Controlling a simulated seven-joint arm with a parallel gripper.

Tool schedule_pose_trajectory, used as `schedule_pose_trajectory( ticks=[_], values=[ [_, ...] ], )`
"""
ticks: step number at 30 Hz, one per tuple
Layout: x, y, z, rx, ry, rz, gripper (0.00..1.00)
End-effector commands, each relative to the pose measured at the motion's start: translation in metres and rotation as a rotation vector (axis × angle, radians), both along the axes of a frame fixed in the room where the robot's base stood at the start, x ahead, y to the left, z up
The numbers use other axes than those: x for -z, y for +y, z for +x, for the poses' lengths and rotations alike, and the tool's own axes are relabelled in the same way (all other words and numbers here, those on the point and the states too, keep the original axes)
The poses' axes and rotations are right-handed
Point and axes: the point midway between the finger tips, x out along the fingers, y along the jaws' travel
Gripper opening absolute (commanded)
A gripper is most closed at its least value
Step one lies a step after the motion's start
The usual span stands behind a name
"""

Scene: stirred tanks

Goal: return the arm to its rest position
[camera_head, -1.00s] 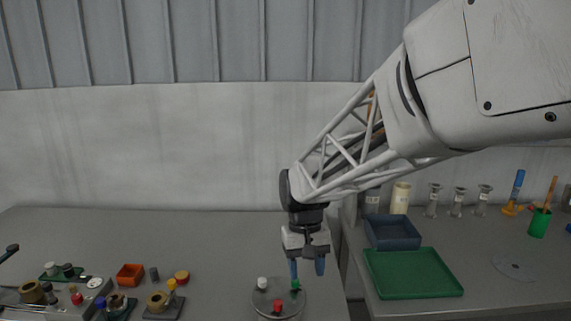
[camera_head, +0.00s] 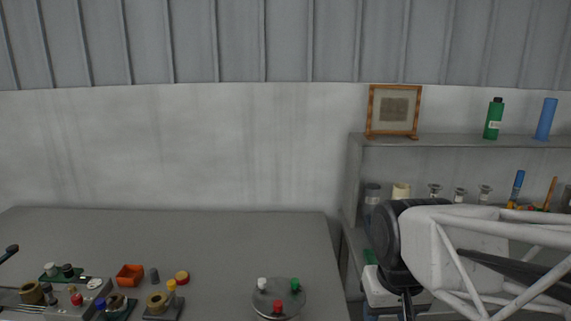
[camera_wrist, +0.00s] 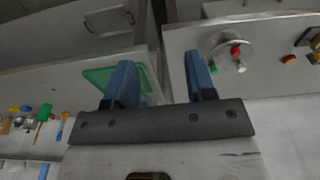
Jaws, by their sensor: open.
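My gripper (camera_wrist: 158,85) shows in the wrist view with its two blue fingers apart and nothing between them. In the head view my arm is at the lower right, and the fingers are out of the picture. The tank (camera_head: 278,300), a round grey vessel, stands at the front of the left bench with white, red and green knobs on its lid. It also shows in the wrist view (camera_wrist: 228,58), to the right of the fingers and apart from them.
The left bench (camera_head: 170,235) is clear at the back. Its left front holds small devices and an orange tray (camera_head: 130,274). A shelf (camera_head: 450,141) at the right carries a picture frame (camera_head: 393,110) and a green bottle (camera_head: 494,118). A green tray (camera_wrist: 100,79) lies on the right bench.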

Motion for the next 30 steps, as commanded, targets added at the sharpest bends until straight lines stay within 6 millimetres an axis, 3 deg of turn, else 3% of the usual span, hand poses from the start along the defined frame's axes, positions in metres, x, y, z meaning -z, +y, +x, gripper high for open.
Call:
schedule_pose_trajectory(
  ticks=[3, 10, 30],
  values=[
    [0.001, -0.009, -0.019, 0.02, -0.04, -0.001, 0.5],
    [0.004, -0.017, -0.039, 0.039, -0.084, -0.005, 0.5],
    [0.005, -0.018, -0.042, 0.041, -0.09, -0.005, 0.5]
  ],
)
